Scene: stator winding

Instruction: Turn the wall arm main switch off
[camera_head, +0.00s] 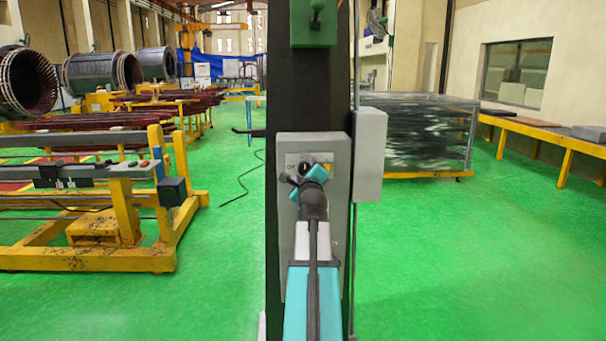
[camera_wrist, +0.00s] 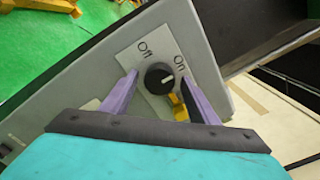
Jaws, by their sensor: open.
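The main switch is a round black knob (camera_wrist: 159,78) on a light plate marked "Off" and "On". Its white mark points towards the right, on the "On" side. The plate sits on a grey switch box (camera_head: 285,235) fixed to a dark column. My gripper (camera_wrist: 157,67) is open, with one purple finger on each side of the knob. I see a gap on both sides and cannot tell the depth. In the head view my gripper (camera_head: 308,182) is in front of the upper box and partly hides the knob and labels.
The dark column (camera_head: 300,90) carries a green box (camera_head: 314,25) above and a grey box (camera_head: 370,155) at the right. A thin conduit runs beside it. Yellow frames (camera_head: 100,255) stand at left. Green floor (camera_head: 440,260) is clear at right.

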